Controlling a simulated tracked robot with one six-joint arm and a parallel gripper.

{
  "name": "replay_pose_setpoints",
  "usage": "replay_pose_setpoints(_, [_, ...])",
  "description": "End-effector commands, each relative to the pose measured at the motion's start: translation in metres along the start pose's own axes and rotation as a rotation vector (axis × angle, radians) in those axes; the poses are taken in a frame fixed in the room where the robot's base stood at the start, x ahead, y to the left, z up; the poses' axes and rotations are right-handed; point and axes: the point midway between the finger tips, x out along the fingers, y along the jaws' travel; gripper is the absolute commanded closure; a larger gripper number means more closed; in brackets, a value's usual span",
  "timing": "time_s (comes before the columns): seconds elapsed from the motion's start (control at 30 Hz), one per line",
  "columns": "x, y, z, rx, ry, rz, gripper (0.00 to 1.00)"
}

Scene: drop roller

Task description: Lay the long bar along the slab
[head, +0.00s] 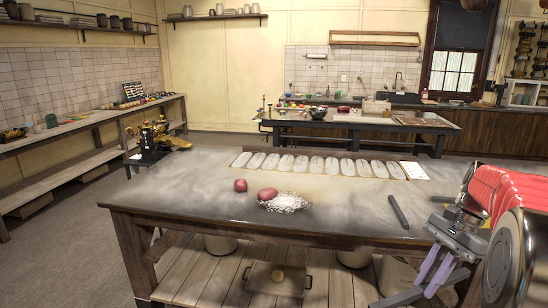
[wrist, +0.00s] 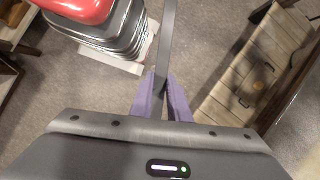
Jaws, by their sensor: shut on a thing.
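The slab (head: 330,213) is the broad grey worktop of the near table in the head view. My gripper (head: 424,281) is at the lower right, off the slab's right front corner and lower than its top. Its purple fingers are shut on a long grey bar (head: 398,299), seen as a thin strip there. In the wrist view, the bar (wrist: 167,42) runs from between the fingertips (wrist: 165,88) to the top edge, over bare floor. Its far end is out of view. The bar is apart from the slab.
A plank shelf (wrist: 236,75) is below.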

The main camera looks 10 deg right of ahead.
Motion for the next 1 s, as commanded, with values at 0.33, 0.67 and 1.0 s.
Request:
replay_pose_setpoints(0.33, [0.03,-0.05,0.015,-0.474,0.0,0.197,1.0])
replay_pose_setpoints(0.67, [0.075,-0.1,0.037,-0.847,0.0,0.352,1.0])
replay_pose_setpoints(1.0, [0.145,-0.153,0.074,-1.093,0.0,0.454,1.0])
